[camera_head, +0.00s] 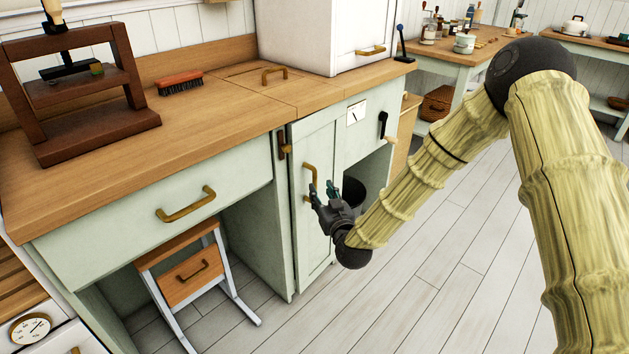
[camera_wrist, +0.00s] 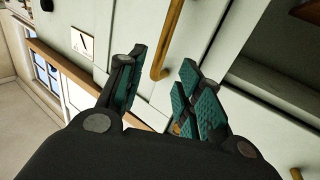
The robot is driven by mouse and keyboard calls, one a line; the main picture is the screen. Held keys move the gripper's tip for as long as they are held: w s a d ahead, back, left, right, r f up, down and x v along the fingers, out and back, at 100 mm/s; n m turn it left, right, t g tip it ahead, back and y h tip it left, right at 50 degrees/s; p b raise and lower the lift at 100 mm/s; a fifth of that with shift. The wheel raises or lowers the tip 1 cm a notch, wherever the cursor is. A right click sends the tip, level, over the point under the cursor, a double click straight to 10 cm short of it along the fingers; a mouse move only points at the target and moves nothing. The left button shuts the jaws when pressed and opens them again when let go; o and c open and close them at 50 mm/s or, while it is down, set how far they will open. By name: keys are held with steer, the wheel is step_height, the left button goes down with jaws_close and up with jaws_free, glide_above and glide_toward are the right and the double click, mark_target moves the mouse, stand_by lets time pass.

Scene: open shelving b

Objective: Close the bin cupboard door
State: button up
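The pale green panelled cupboard door (camera_head: 314,228) stands upright under the worktop, with a vertical brass handle (camera_head: 309,182). How far it stands ajar is hard to tell. My gripper (camera_head: 323,192) is in front of the door, close to the handle. In the wrist view my gripper (camera_wrist: 160,88) has its two teal-padded fingers spread, with nothing between the pads. The brass handle (camera_wrist: 166,45) lies just beyond the gap between the fingertips; contact is not visible. A dark bin (camera_head: 352,193) shows partly in the opening right of the door, behind my gripper.
A wooden press (camera_head: 92,100) and a red brush (camera_head: 180,82) stand on the worktop (camera_head: 215,112). The plank floor (camera_head: 420,275) is clear to the right.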

mark_target(315, 180)
steer(key=x, duration=0.7)
steer(key=shift+w+b, duration=0.25)
steer(key=shift+b, duration=0.1)
jaws_close()
steer(key=shift+a, duration=0.1)
